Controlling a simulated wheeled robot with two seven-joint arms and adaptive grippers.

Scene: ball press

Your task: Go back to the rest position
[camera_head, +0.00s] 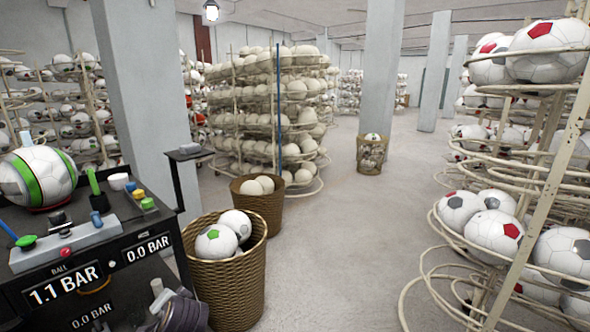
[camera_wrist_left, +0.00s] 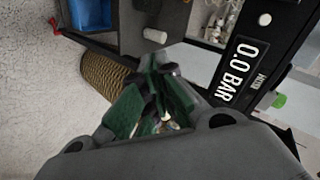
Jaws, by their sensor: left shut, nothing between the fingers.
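My left gripper (camera_wrist_left: 158,88) shows in the left wrist view with its green-padded fingers shut and nothing held. It is beside the black press bench (camera_wrist_left: 125,45), with a wicker basket (camera_wrist_left: 105,75) beyond it. In the head view the bench carries a ball (camera_head: 38,178) with green and white panels and a grey control panel (camera_head: 65,245). A dark ribbed shape (camera_head: 185,314) sits low by the bench; I cannot tell whether it is part of my arm. My right gripper is not in view.
A wicker basket of soccer balls (camera_head: 222,275) stands right of the bench, with a second basket (camera_head: 257,207) behind it. A ball rack (camera_head: 510,250) stands close on the right. Pillars (camera_head: 380,75) stand farther back. The middle floor (camera_head: 350,245) is clear.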

